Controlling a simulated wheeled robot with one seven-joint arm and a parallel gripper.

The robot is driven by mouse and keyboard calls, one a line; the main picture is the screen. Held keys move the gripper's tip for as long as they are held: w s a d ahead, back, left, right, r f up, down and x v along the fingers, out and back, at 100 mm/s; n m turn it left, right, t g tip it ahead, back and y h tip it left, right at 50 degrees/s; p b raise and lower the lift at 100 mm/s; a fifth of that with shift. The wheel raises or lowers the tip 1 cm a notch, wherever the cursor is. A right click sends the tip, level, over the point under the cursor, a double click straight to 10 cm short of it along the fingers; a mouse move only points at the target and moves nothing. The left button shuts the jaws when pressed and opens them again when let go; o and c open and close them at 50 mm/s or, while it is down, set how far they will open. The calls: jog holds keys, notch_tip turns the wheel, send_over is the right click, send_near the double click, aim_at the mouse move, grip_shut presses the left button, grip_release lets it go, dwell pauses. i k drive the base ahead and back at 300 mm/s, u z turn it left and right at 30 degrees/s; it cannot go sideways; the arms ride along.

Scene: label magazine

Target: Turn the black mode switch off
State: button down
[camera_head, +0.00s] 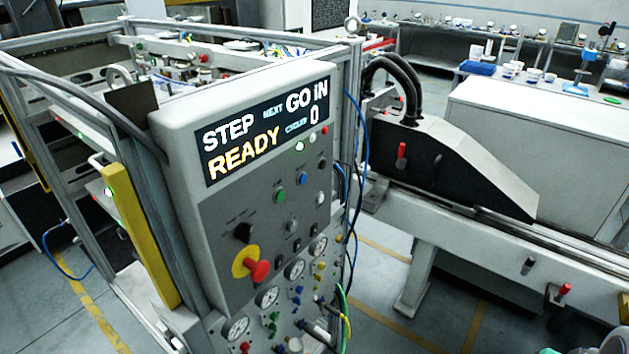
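The black mode switch (243,232) is a rotary knob on the grey front of the control panel (225,285). It sits below the lit display (266,130) and just above the red emergency stop button (259,270) on its yellow disc. Small markings stand above the knob, too small to read. I cannot tell which position the knob is in. The display reads "STEP", "NEXT GO IN", "READY" and "CYCLES 0". My gripper is not in view, and nothing touches the switch.
A green button (279,196), a blue button (302,178) and several gauges (268,296) crowd the panel. A yellow post (139,237) stands to its left. Cables (355,170) hang along its right side. A conveyor rail (490,240) runs right. Some floor shows between them.

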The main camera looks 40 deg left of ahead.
aim_at(242, 231)
jog(key=z, duration=0.05)
jog(key=i, duration=1.1)
jog(key=u, duration=1.85)
